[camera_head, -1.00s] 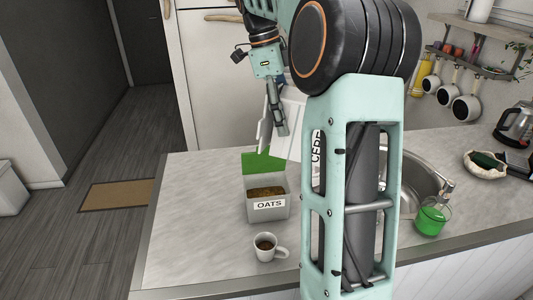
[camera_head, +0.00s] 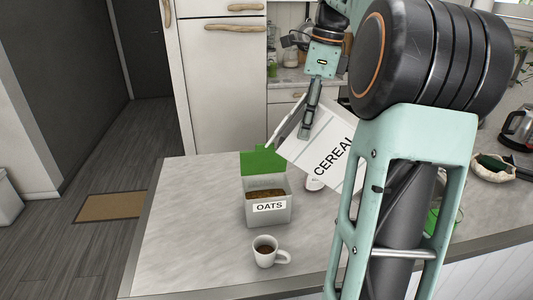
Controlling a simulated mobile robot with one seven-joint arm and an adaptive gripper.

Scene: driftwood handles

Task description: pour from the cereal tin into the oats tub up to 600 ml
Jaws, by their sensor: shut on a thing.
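The cereal tin (camera_head: 327,158) is a white box lettered CEREAL, held in the air and tilted, its upper left end towards the oats tub. My gripper (camera_head: 308,128) is shut on the tin at its upper left part. The oats tub (camera_head: 266,212) stands upright on the counter, a pale box labelled OATS with its green lid (camera_head: 262,162) raised at the back. Brown contents show inside the tub below its rim. The tin is right of the tub and apart from it. No falling stream shows. My arm hides the tin's right end.
A white mug (camera_head: 265,251) with dark contents stands just in front of the tub. A green container (camera_head: 432,221) is half hidden by my arm. The counter (camera_head: 190,225) is clear left of the tub.

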